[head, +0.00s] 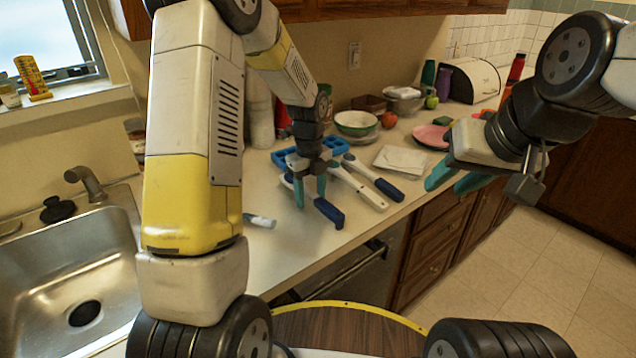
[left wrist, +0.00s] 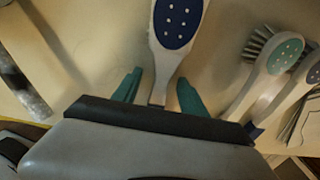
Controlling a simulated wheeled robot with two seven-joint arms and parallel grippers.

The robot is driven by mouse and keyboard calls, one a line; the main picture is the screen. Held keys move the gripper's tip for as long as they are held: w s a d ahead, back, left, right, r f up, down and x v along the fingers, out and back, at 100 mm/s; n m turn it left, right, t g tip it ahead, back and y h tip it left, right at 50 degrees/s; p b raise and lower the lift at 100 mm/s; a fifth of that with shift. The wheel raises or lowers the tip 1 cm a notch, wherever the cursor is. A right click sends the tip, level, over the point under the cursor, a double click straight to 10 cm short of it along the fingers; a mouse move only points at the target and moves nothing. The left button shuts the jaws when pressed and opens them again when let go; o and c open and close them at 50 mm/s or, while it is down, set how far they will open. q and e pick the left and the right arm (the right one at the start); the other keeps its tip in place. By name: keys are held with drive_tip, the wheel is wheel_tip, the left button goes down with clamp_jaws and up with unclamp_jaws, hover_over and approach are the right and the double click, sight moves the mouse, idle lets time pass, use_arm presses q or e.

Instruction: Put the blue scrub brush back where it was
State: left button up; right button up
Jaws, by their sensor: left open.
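The blue scrub brush has a blue handle (head: 329,212) in the head view. In the left wrist view its white head with a white-dotted blue oval (left wrist: 178,22) points away from me. My left gripper (head: 311,196) is over this brush, pointing down at the counter. Its teal fingers are apart, one on each side of the brush's neck, in the left wrist view (left wrist: 160,80). Whether they touch it is unclear, and the handle is hidden there by my gripper. My right gripper (head: 458,181) is open and empty, above the counter's front edge.
To the right lie a white-handled brush (head: 358,188) and another blue-handled brush (head: 387,189). A blue compartmented holder (head: 333,146) is behind my left gripper. A white-and-blue item (head: 259,221) lies left. The sink (head: 40,262) is far left; bowls (head: 356,123) and a pink plate (head: 431,136) stand further back.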

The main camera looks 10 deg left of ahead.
sight(310, 192)
use_arm(q)
wheel_tip(310, 192, up, 12)
drive_tip(key=s+a+r+n+t+h, duration=0.1)
drive_tip(key=s+r+n+t, duration=0.2)
drive_tip(key=s+n, duration=0.8)
drive_tip(key=s+a+r+n+t+h, duration=0.1)
drive_tip(key=s+a+r+n+t, duration=0.1)
drive_tip(key=s+r+n, duration=0.5)
drive_tip(key=s+n+t, duration=0.1)
drive_tip(key=s+n, duration=0.4)
drive_tip(key=n, duration=0.3)
drive_tip(key=shift+n, duration=0.3)
